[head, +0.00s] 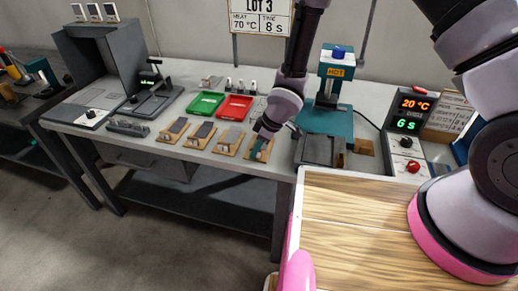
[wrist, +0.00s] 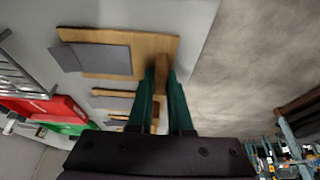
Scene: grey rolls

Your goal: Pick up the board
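Several wooden boards with grey pieces on them lie in a row on the grey bench in the head view: a far left board (head: 172,130), a second board (head: 198,136), a third board (head: 228,141) and a right-hand board (head: 258,150). My gripper (head: 262,141) is down at the right-hand board and partly hides it. In the wrist view, a near board (wrist: 150,48) carries a grey sheet (wrist: 104,57). The two teal fingers of my gripper (wrist: 161,85) stand on either side of a narrow wooden part at its end. I cannot tell whether they touch it.
A green tray (head: 206,104) and a red tray (head: 236,107) lie behind the boards. A teal press marked HOT (head: 330,110) and a dark plate (head: 318,150) stand to the right. A control box (head: 408,112) reads 20 °C and 6 s. The bench's front edge is close.

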